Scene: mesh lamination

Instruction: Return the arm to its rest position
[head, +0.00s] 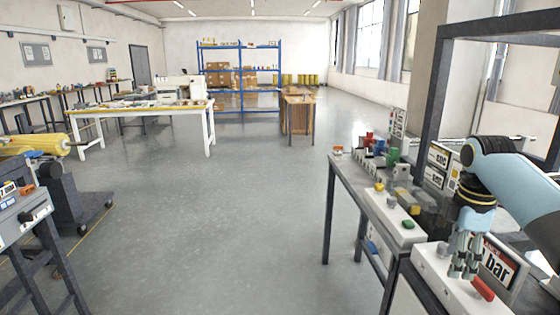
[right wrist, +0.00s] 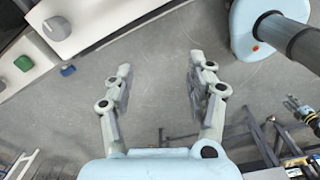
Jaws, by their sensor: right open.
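My right gripper (head: 465,262) is at the right of the head view, at the end of my light blue arm. It hangs fingers down in front of a white panel box (head: 440,268) with a label reading "bar" and a red switch. In the right wrist view the gripper (right wrist: 160,85) has its two fingers spread wide. Nothing is between them, and grey floor shows beyond. I cannot tell from the head view whether the fingertips touch the box. My left gripper is not in the head view.
A bench with a white control box (head: 395,215) and a green button (head: 408,225) stands beside my right arm. A dark frame (head: 432,100) rises behind it. A machine with a yellow roll (head: 35,143) is at the left. The grey floor (head: 220,220) between is clear.

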